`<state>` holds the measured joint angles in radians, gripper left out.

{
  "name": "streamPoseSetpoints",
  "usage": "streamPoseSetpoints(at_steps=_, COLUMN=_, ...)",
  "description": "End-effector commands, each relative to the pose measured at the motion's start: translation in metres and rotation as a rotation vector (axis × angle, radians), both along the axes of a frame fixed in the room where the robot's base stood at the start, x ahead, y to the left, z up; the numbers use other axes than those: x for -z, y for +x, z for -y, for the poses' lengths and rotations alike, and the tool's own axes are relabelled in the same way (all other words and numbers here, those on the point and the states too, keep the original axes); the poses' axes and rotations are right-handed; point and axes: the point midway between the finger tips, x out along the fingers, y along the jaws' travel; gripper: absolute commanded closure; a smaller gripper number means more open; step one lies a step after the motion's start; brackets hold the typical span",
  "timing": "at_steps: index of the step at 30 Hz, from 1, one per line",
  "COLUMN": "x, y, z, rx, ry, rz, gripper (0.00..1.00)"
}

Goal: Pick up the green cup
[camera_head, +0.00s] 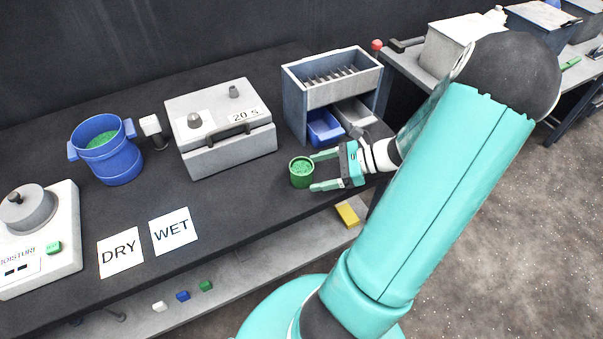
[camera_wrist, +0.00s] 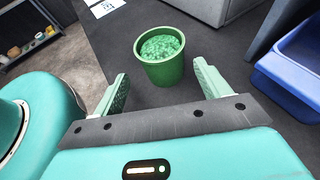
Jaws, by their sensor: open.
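The green cup (camera_head: 301,173) stands upright on the dark bench top, near its front edge, filled with green granules. In the wrist view the cup (camera_wrist: 161,56) is just beyond my fingertips, centred between them. My gripper (camera_head: 318,171) is open and level with the cup, coming from the right in the head view. Its two fingers also show in the wrist view (camera_wrist: 160,82), spread apart with a gap between them and the cup. Nothing is held.
A grey box with a 20 S label (camera_head: 228,150) stands behind left of the cup. A riffle-type divider (camera_head: 325,85) with a blue bin (camera_head: 324,127) stands behind right. A blue bucket (camera_head: 120,162) and DRY (camera_head: 121,262) and WET (camera_head: 174,243) cards lie farther left.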

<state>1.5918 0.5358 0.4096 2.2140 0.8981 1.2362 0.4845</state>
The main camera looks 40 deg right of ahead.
Motion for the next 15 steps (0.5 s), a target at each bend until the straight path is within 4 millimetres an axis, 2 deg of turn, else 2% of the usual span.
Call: streamPoseSetpoints(at_steps=15, x=0.022, y=0.039, z=-0.031, rx=-0.002, ry=0.0, rz=0.0, gripper=0.25)
